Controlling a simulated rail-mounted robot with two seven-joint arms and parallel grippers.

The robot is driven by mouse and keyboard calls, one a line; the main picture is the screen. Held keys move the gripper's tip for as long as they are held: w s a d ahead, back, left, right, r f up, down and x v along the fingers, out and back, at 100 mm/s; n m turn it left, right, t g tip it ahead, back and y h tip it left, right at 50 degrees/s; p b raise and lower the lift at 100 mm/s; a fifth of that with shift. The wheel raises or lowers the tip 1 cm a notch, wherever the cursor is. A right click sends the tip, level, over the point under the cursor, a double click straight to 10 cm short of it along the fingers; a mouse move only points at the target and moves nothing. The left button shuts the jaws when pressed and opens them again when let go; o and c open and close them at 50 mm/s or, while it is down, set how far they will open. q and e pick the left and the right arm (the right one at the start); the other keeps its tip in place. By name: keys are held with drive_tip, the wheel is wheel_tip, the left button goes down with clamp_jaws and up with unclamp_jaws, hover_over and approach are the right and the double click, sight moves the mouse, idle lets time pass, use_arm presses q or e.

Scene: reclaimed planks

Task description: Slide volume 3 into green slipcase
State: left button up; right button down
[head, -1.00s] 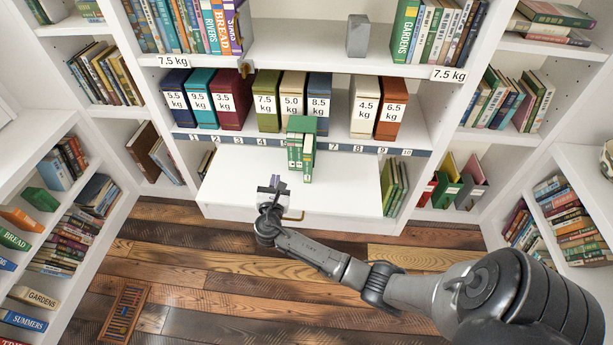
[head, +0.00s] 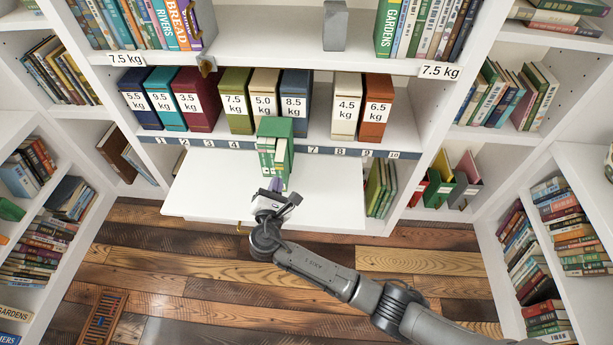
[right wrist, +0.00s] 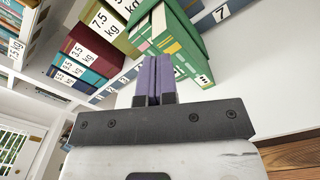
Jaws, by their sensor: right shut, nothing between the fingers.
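The green slipcase (head: 276,126) stands upright on the white pull-out board in front of the numbered shelf, and it also shows in the right wrist view (right wrist: 190,22). Green volumes (head: 266,150) sit in its open front. One green volume (head: 281,168), at the right, sticks out of the front toward me; I take it as volume 3. Its spine (right wrist: 185,55) shows small white marks at the low end in the right wrist view. My right gripper (head: 276,186) is shut and empty, its purple fingertips (right wrist: 153,72) close before that volume. Whether they touch cannot be told. My left gripper is out of view.
Weight-labelled boxes, such as the blue 8.5 kg box (head: 295,102), line the shelf behind. The white board (head: 215,185) is clear on both sides of the slipcase. Green books (head: 380,188) stand right of the board. A grey block (head: 335,26) sits above.

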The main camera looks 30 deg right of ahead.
sight(279, 162)
drive_tip(key=w+b, duration=0.1)
drive_tip(key=w+d+b, duration=0.1)
drive_tip(key=w+m, duration=0.1)
drive_tip(key=shift+w+d+f+b, duration=0.2)
drive_tip(key=shift+d+b, duration=0.15)
drive_tip(key=shift+b, duration=0.05)
drive_tip(key=shift+b+x, duration=0.5)
drive_tip(key=shift+x, duration=0.25)
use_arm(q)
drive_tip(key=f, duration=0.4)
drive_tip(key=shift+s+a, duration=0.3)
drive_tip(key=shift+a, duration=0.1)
use_arm(e)
drive_tip(key=shift+w+d+r, duration=0.1)
drive_tip(key=shift+r, duration=0.05)
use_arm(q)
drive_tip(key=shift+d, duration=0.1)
use_arm(e)
drive_tip(key=shift+w+d, duration=0.1)
drive_tip(key=shift+w, duration=0.05)
